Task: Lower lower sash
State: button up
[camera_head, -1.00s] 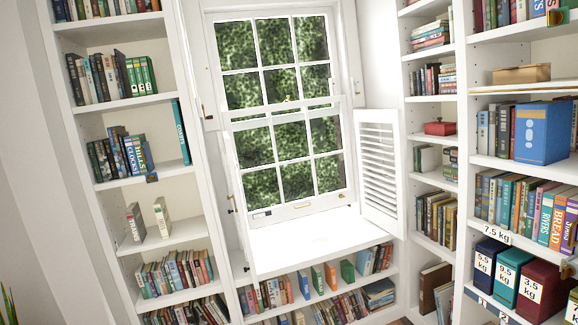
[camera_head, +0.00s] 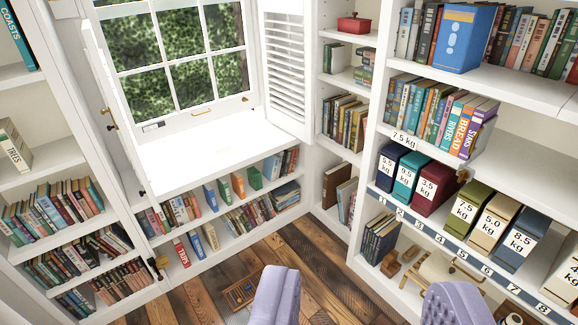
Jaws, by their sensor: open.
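The white window's lower sash (camera_head: 190,123) is at the upper left, its panes showing green foliage behind. The top of the sash is cut off by the picture's edge. A small brass lift (camera_head: 202,112) is on its bottom rail, and a short grey strip (camera_head: 153,127) sits near the rail's left end. The bottom rail is just above the bright white sill (camera_head: 210,150). Glare hides whether there is a gap between them.
A louvred shutter (camera_head: 285,75) stands open at the window's right. Bookshelves flank the window and run beneath the sill. Weight-labelled boxes (camera_head: 437,190) line the right shelf. Plank floor (camera_head: 310,265) shows between the shelves.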

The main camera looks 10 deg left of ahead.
aim_at(179, 121)
jog(key=i+j+u, duration=0.35)
jog(key=i, duration=0.55)
jog(key=i+u, duration=0.3)
jog(key=i, duration=0.6)
